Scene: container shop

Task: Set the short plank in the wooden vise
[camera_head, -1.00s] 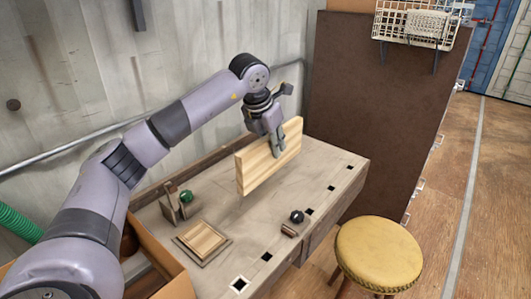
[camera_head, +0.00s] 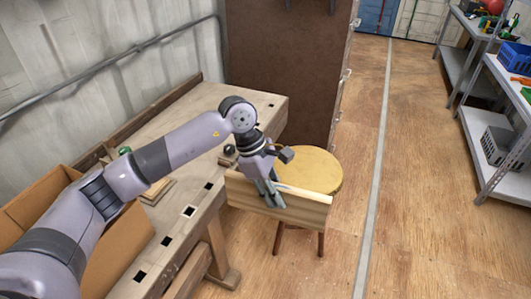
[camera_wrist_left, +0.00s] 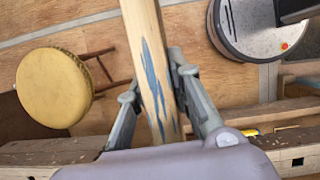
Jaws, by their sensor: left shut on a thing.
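A pale wooden plank (camera_head: 305,208) is held on its long edge, off the front of the workbench. My left gripper (camera_head: 270,197) is shut on it near its middle, with the fingers on either side. In the left wrist view the plank (camera_wrist_left: 140,25) runs between the two fingers (camera_wrist_left: 152,85) and bears blue marks on its face. A small wooden piece with a dark knob (camera_head: 229,150) stands on the bench, and a green knob (camera_head: 124,151) shows behind my arm. I cannot tell which of these is the vise. My right gripper is out of view.
The workbench (camera_head: 190,115) has square holes along its front edge. A yellow stool (camera_head: 312,168) stands behind the plank; it also shows in the left wrist view (camera_wrist_left: 50,85). A cardboard box (camera_head: 40,205) is at left. Metal shelves (camera_head: 485,150) stand right. The floor between is clear.

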